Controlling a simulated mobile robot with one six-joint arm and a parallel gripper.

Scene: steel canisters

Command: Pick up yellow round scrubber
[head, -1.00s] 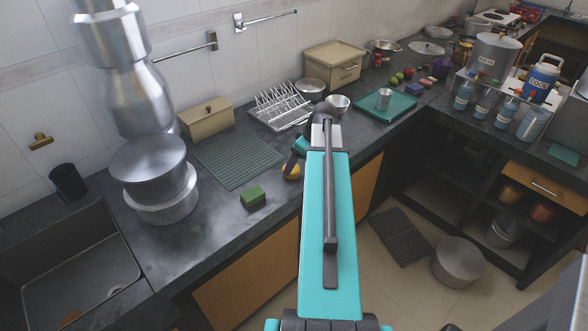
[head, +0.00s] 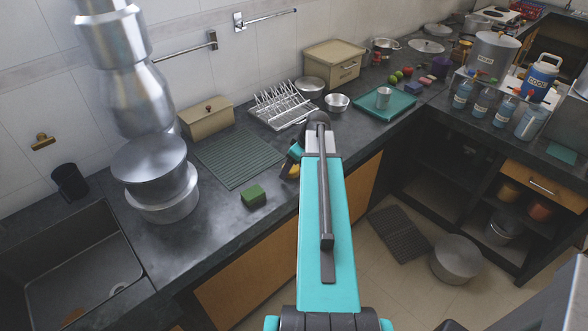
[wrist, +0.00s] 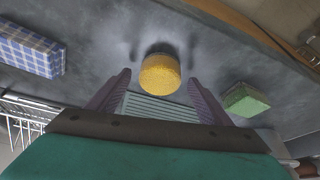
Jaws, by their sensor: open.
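The yellow round scrubber (wrist: 160,74) stands on the dark counter in the wrist view, centred between the tips of my two purple-grey fingers. My gripper (wrist: 159,78) is open, with visible gaps on both sides of the scrubber. I cannot tell whether the fingers reach down around it. In the head view the scrubber (head: 294,171) shows only in part, at the counter's front edge, the rest hidden by my gripper and arm.
A green sponge (head: 253,196) lies on the counter to the left, and also shows in the wrist view (wrist: 245,100). A blue plaid block (wrist: 30,48) lies on the other side. A ribbed mat (head: 238,160) and dish rack (head: 282,106) are behind. Large pots (head: 150,165) stand left.

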